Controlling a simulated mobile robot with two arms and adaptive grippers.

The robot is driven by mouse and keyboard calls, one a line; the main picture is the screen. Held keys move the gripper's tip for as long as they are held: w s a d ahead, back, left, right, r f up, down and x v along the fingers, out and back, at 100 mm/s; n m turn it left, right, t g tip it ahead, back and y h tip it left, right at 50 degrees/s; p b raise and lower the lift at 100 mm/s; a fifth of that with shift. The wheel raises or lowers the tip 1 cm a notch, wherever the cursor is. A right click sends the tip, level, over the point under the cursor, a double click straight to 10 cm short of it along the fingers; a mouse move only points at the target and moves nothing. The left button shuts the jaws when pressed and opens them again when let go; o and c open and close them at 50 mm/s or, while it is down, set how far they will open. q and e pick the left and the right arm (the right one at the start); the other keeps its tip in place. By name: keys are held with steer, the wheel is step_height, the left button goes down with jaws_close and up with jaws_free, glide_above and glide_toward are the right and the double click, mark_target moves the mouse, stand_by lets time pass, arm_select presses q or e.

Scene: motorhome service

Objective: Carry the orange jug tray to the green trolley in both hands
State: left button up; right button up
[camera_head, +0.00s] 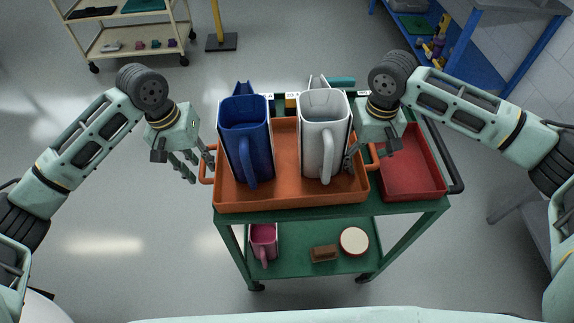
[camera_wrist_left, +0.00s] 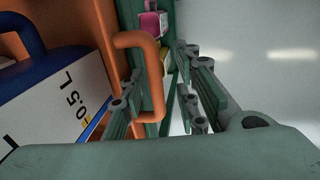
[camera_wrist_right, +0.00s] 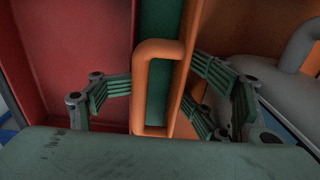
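The orange jug tray (camera_head: 288,193) sits on the top deck of the green trolley (camera_head: 412,212). It bears a blue jug (camera_head: 247,140) and a white jug (camera_head: 322,135), both upright. My left gripper (camera_head: 200,168) is at the tray's left handle. In the left wrist view its fingers are spread, with the orange handle (camera_wrist_left: 153,80) between them. My right gripper (camera_head: 368,158) is at the right handle. In the right wrist view its fingers are apart on either side of that handle (camera_wrist_right: 143,85). Neither gripper is closed on its handle.
A red tray (camera_head: 412,180) stands right of the orange tray on the trolley. Small items lie behind the jugs. The lower shelf holds a pink jug (camera_head: 263,240), a brown block (camera_head: 324,253) and a round white-topped item (camera_head: 354,241). A beige shelf cart (camera_head: 125,20) and blue rack (camera_head: 490,60) stand behind.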

arm_select(q)
steer(key=shift+d+r, duration=0.1)
steer(key=shift+d, duration=0.15)
arm_select(e)
steer(key=shift+s+d, duration=0.1)
arm_select(q)
steer(key=shift+r, duration=0.45)
arm_select(e)
steer(key=shift+d, duration=0.1)
steer(key=shift+d+r, duration=0.1)
steer(key=shift+r, duration=0.15)
arm_select(q)
step_height(320, 180, up, 11)
steer(key=a, duration=0.2)
steer(key=shift+a, duration=0.2)
arm_select(e)
step_height(320, 180, up, 12)
arm_select(q)
step_height(320, 180, up, 16)
steer(key=p, duration=2)
steer(key=shift+r, duration=0.25)
arm_select(e)
step_height(320, 180, up, 17)
